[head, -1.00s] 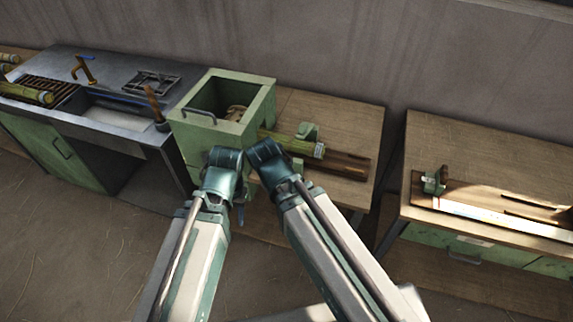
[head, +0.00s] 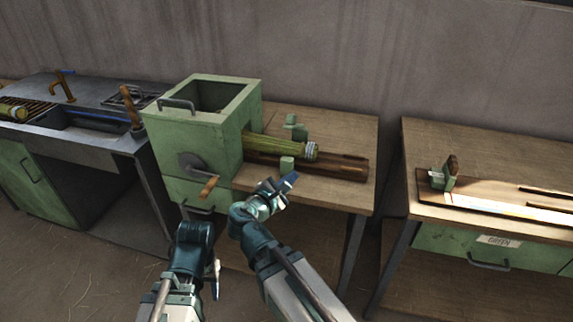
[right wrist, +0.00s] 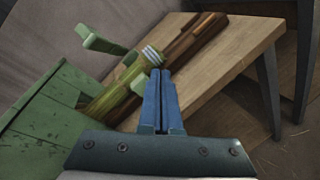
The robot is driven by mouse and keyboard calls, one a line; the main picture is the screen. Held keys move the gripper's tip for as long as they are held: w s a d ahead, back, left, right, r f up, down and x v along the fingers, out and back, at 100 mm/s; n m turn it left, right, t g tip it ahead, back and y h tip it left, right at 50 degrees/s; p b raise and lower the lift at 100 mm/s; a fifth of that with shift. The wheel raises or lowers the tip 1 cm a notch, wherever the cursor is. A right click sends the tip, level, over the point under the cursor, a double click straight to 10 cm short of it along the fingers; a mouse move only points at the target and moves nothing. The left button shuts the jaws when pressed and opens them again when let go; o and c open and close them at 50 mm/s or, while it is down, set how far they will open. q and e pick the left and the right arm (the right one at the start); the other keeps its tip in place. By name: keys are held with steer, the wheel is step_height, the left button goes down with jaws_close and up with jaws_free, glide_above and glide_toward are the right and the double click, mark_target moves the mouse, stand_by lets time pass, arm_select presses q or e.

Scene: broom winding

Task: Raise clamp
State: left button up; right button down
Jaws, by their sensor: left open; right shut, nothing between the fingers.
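The green machine box (head: 207,130) stands on the middle bench, with a crank and wooden handle (head: 208,187) on its front. A bundle of green stalks (head: 280,145) sticks out of its right side, with a pale band near the end. Small green clamp pieces stand behind the bundle (head: 296,130) and in front of it (head: 287,165). My right gripper (head: 289,181) is shut and empty, just in front of the bench edge below the clamp. In the right wrist view its blue fingers (right wrist: 158,85) point toward the bundle (right wrist: 125,88). My left gripper (head: 216,270) is open and low, in front of the bench.
A dark wooden channel (head: 335,165) runs right of the box along the bench. A sink unit (head: 85,140) stands left. A second bench (head: 500,145) with a green clamp block (head: 444,178) stands right, past a gap.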

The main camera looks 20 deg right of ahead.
arm_select(q)
step_height(320, 180, down, 13)
steer(key=b, duration=1)
steer(key=shift+b, duration=0.35)
arm_select(e)
steer(key=w+a+f+n+t, duration=0.1)
steer(key=n+t, duration=0.1)
steer(key=n, duration=0.2)
steer(key=w+a+n+t, duration=0.1)
steer(key=n+t, duration=0.1)
steer(key=n, duration=0.1)
steer(key=w+a+f+n+t, duration=0.1)
steer(key=n+t, duration=0.2)
steer(key=n, duration=0.1)
steer(key=shift+w+f+n, duration=0.2)
steer(key=shift+f+n, duration=0.1)
steer(key=shift+d, duration=0.1)
